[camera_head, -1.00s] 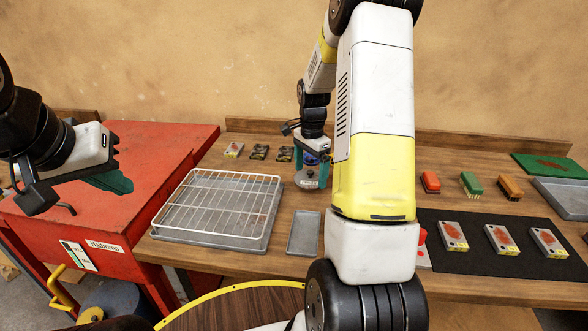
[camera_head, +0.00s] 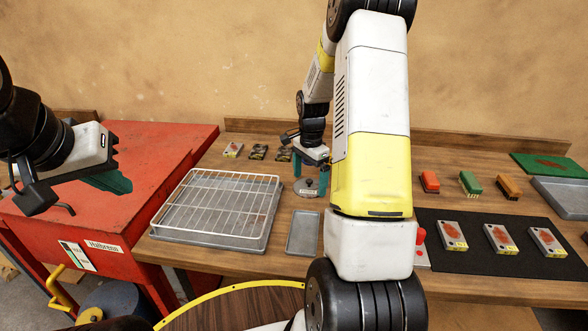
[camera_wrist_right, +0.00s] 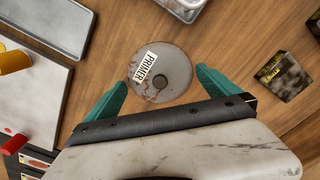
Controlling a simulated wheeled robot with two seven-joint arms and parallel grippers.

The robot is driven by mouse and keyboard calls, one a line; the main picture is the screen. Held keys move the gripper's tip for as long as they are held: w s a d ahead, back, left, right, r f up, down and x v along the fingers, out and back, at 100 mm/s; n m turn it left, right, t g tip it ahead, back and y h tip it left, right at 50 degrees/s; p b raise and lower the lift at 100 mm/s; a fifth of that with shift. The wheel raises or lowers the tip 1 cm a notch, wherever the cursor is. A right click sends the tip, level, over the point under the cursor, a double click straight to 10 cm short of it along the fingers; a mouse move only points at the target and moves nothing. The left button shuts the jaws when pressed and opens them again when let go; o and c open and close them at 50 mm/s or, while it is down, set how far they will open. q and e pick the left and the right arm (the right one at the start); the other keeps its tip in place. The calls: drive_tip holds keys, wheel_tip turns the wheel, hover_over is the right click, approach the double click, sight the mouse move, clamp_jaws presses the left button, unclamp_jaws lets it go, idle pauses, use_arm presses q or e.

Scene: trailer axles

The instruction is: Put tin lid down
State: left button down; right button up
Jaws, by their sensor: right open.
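In the right wrist view the lid (camera_wrist_right: 160,88) shows rust stains and a white PRIMER label. My right gripper (camera_head: 310,177) is just over the lid, its teal fingers spread on either side of it. The wrist view also shows the open gripper (camera_wrist_right: 162,80); I cannot tell whether a finger touches the lid. My left gripper (camera_head: 115,180) hangs over the red cabinet, its jaw gap not clear.
A wire rack on a tray (camera_head: 215,238) stands left of the lid, and a small grey tray (camera_head: 303,233) in front. Small dark cards (camera_head: 258,152) lie behind. My right arm hides part of the bench.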

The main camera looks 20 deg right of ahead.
sight(309, 180)
wheel_tip(309, 180, up, 12)
drive_tip(key=f, duration=0.1)
drive_tip(key=s+a+r+n+t, duration=0.3)
drive_tip(key=s+a+r+n, duration=0.35)
drive_tip(key=s+r, duration=0.35)
drive_tip(key=s+a+r+n+t+y, duration=0.1)
drive_tip(key=s+a+r+n, duration=0.1)
drive_tip(key=s, duration=0.5)
drive_tip(key=s+a+r+n+t+y, duration=0.1)
drive_tip(key=s+a+r+n+t, duration=0.1)
drive_tip(key=s+a+n, duration=0.2)
drive_tip(key=s+n, duration=0.2)
drive_tip(key=s, duration=0.1)
drive_tip(key=shift+a+r, duration=0.2)
drive_tip(key=shift+a, duration=0.15)
drive_tip(key=shift+d, duration=0.1)
